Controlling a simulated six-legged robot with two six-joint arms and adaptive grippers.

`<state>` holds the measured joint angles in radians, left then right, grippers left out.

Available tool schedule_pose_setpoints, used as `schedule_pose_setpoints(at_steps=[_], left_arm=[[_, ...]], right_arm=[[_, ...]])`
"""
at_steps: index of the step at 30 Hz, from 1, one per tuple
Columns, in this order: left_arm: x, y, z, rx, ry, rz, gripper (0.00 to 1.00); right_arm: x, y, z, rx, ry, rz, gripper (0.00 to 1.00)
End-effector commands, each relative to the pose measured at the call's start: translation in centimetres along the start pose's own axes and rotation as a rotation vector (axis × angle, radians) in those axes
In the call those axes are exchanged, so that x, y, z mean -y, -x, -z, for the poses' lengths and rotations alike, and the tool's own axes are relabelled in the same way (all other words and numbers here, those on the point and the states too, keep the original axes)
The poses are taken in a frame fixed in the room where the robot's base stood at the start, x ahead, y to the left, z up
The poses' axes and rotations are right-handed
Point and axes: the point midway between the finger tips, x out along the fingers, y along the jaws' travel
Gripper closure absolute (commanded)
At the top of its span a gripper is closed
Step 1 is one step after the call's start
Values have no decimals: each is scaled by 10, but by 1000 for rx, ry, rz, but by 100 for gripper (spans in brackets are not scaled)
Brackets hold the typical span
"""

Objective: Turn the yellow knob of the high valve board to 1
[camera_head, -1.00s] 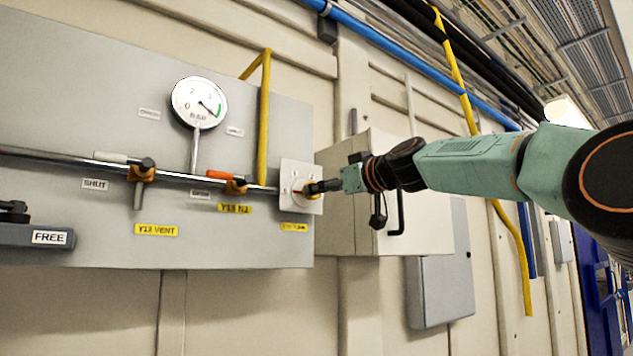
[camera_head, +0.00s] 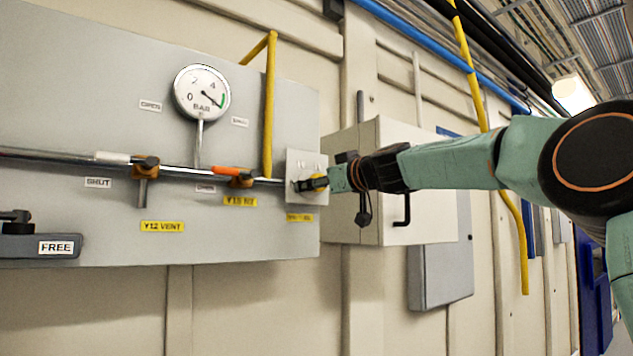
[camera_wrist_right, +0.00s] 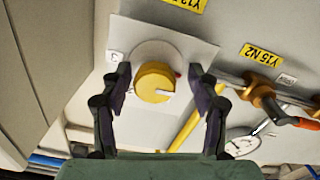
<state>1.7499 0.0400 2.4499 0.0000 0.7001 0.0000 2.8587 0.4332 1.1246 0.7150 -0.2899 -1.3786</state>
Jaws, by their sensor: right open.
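The yellow knob (camera_wrist_right: 153,84) sits on a round pale base on a white plate (camera_wrist_right: 195,50) at the right end of the valve board (camera_head: 130,80). A "3" shows at the plate's left there; I cannot read a 1. In the head view, the knob (camera_head: 320,183) is partly hidden by my right gripper (camera_head: 308,184). My right gripper (camera_wrist_right: 159,76) is open, with one finger on either side of the knob; I cannot tell whether they touch it. My left gripper is not in view.
A pressure gauge (camera_head: 202,92), a yellow pipe (camera_head: 269,105) and a steel pipe with an orange-handled valve (camera_head: 238,178) are left of the knob. A beige box (camera_head: 400,160) stands out from the wall close behind my right wrist. A "FREE" block (camera_head: 55,246) is at lower left.

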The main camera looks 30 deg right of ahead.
Motion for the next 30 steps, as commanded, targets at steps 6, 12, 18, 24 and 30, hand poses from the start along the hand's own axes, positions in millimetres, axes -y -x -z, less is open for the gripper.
schedule_pose_setpoints(at_steps=[6,12,18,24,30], left_arm=[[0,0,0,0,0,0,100],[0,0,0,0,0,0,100],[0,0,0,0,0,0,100],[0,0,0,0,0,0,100],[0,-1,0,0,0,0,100]], right_arm=[[0,0,0,-1,0,-1,43],[0,0,0,-1,0,-1,60],[0,0,0,0,0,1,77],[0,0,-1,2,0,2,94],[1,0,-2,3,-14,3,94]])
